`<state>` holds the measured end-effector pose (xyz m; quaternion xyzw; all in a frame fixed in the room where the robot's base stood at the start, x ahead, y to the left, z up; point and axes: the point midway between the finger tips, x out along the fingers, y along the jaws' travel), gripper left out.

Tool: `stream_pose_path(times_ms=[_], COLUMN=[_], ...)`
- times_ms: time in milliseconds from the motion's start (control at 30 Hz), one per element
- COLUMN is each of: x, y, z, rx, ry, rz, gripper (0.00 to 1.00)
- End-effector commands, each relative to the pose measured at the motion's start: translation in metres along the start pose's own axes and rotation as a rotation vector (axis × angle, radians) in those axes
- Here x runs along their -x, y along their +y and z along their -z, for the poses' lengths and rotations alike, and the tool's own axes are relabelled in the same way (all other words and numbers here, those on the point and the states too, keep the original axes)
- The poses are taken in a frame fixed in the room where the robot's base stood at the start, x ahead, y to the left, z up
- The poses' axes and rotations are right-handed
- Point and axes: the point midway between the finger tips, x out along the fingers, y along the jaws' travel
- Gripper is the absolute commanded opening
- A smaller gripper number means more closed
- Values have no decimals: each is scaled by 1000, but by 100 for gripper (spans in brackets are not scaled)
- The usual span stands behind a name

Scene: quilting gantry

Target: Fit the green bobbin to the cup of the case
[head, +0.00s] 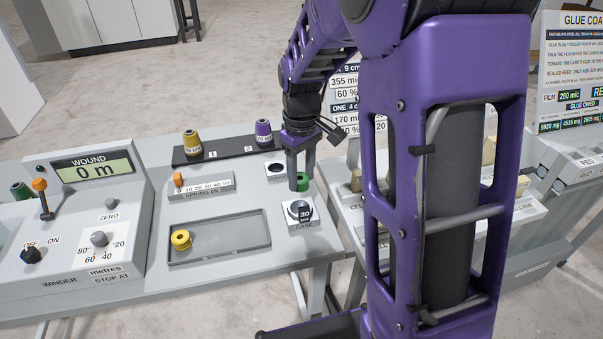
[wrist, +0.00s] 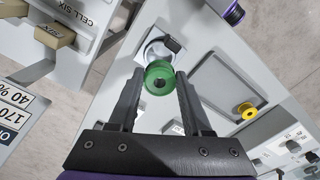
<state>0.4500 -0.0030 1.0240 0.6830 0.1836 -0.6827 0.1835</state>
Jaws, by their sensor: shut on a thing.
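The green bobbin (head: 304,181) is held between the fingertips of my gripper (head: 298,180), which is shut on it. In the wrist view the green bobbin (wrist: 159,69) sits between both fingers of my gripper (wrist: 160,80), its round face and dark centre hole showing. The case (head: 300,222) is a pale block marked CASE with a round, dark cup (head: 299,209). In the head view the bobbin shows just behind the cup. In the wrist view it covers part of the case (wrist: 160,47). Its exact height above the bench is hard to tell.
A yellow bobbin (head: 181,240) lies in the shallow grey tray (head: 235,248). Gold (head: 191,141) and purple (head: 263,131) spools stand on a dark rack behind. A small gauge block (head: 275,172) is close behind the bobbin. The winder (head: 95,240) stands at left.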

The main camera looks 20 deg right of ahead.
Motion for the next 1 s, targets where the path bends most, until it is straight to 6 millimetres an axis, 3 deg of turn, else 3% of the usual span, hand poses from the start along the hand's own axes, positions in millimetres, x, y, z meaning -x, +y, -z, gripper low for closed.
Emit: stream_pose_path(times_ms=[267,700,1000], x=[-14,-53,-58], y=[0,0,0], z=[0,0,0], rx=[0,1,1], ry=[-1,0,0], rz=[1,0,0], gripper=[0,0,0])
